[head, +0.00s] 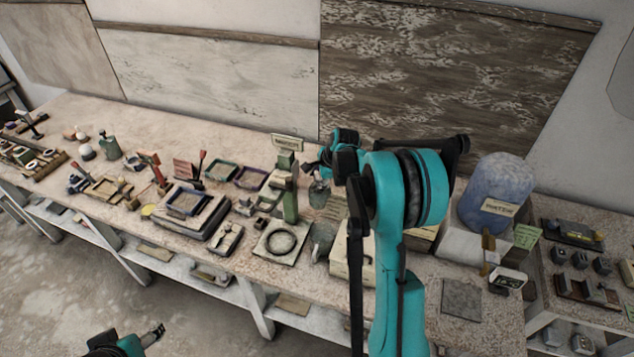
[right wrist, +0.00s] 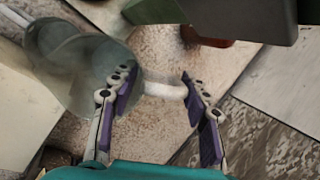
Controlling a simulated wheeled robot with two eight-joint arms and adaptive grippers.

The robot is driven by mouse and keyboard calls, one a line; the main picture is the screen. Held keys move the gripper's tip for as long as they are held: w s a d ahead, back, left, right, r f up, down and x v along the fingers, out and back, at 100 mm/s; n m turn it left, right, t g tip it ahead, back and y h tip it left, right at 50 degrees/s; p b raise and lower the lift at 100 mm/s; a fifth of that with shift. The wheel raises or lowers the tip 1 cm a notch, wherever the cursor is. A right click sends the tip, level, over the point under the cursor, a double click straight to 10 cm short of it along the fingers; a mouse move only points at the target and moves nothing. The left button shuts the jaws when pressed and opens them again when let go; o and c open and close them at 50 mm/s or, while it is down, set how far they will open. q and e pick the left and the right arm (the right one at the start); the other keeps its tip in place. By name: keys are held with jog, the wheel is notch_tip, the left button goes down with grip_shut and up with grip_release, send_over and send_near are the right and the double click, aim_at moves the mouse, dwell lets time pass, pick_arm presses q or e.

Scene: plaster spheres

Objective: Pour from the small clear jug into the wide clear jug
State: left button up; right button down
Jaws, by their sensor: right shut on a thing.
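The small clear jug (head: 318,191) hangs below my right gripper (head: 325,166), above the bench. In the right wrist view, my right gripper (right wrist: 155,88) has a pale piece between its purple pads, likely the jug's handle. The small clear jug's see-through grey-green body (right wrist: 78,62) is beside the left finger there. The wide clear jug (head: 322,240) appears to stand on the bench below, to the right of a pale square plate with a dark ring. My left gripper (head: 155,333) is low at the bottom left, away from the bench; its jaws are too small to read.
A green upright stand (head: 291,200) rises close to the left of the held jug. A pale box (head: 350,262) is partly behind my right arm. A blue-grey rounded block (head: 495,193) stands at the right. Trays and tools crowd the bench's left; little free room shows around the jugs.

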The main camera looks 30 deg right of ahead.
jog(key=shift+s+f+t+h+b, duration=0.2)
jog(key=shift+f+t+h+b, duration=0.15)
jog(key=shift+t, duration=0.35)
jog(key=shift+s+a+t+h+b, duration=0.15)
jog(key=shift+t+h+b, duration=0.1)
jog(key=shift+t+b, duration=0.6)
jog(key=t+b, duration=0.2)
jog(key=s+n+t+h, duration=0.1)
jog(key=shift+s+a+r+t+b, duration=0.1)
jog(key=shift+a+r+t+b, duration=0.05)
jog(key=shift+r+t+b, duration=0.2)
jog(key=t+b, duration=0.1)
jog(key=b, duration=0.2)
jog(key=s+t+b, duration=0.1)
jog(key=b, duration=0.1)
jog(key=shift+s+a+t+h+b, duration=0.3)
jog(key=shift+a+t+b, duration=0.05)
jog(key=shift+t+b, duration=0.05)
jog(key=shift+r, duration=0.15)
jog(key=shift+s+a+f+n+t+b, duration=0.1)
jog(key=shift+s+f+n+t+b, duration=0.15)
jog(key=shift+b, duration=0.3)
jog(key=shift+s+r+t+b, duration=0.1)
jog(key=shift+t+b, duration=0.15)
jog(key=shift+b, duration=0.1)
